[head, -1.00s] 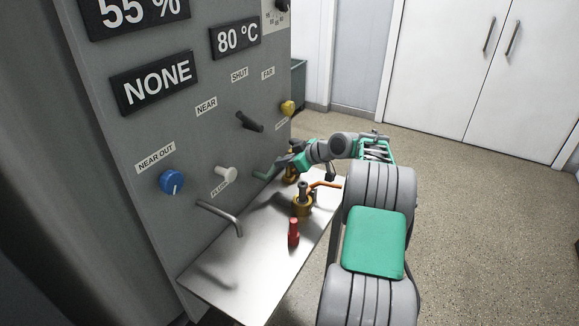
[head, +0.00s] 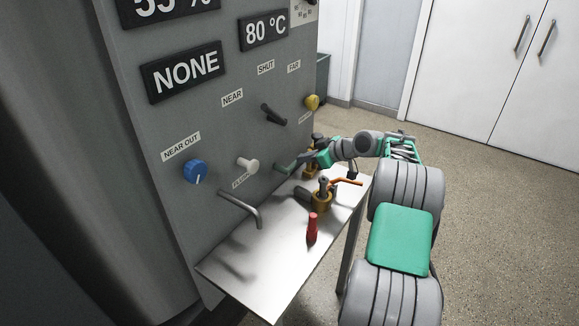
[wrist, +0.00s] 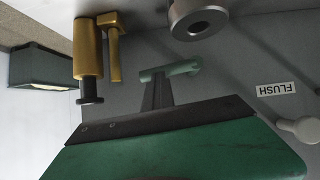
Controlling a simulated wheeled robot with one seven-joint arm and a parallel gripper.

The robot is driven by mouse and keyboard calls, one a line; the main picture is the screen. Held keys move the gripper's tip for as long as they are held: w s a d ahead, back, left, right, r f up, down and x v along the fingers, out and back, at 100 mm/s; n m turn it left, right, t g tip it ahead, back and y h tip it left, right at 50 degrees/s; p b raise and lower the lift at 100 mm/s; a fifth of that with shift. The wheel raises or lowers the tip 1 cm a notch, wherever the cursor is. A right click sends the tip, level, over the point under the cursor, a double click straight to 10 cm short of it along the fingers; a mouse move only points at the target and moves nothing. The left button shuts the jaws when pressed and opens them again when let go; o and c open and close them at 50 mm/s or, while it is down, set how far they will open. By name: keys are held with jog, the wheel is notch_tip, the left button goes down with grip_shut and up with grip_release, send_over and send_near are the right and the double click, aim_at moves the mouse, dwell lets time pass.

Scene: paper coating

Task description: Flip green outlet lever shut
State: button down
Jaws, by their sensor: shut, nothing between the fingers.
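A green lever (head: 285,168) sticks out low on the grey panel, beside the white flush knob, in the head view. In the wrist view the green lever (wrist: 172,70) lies right at the tip of my gripper (wrist: 157,92). My gripper (head: 302,160) is shut and empty, its dark fingers pressed together. The fingertips overlap the lever in the picture; whether they touch it I cannot tell. The lever's root on the panel is partly hidden.
A brass fitting (head: 321,200) with an orange handle (head: 346,182) and a red-handled part (head: 312,230) stand on the metal shelf (head: 245,285). A grey spout (head: 242,206) sticks out left of them. Another brass fitting (wrist: 88,48) is close beside my gripper in the wrist view.

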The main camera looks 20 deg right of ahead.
jog(key=shift+w+r, duration=0.2)
jog(key=a+r+v, duration=0.1)
jog(key=v, duration=1.2)
jog(key=shift+w+r+p, duration=0.3)
jog(key=shift+w+r, duration=0.05)
jog(key=shift+w, duration=0.05)
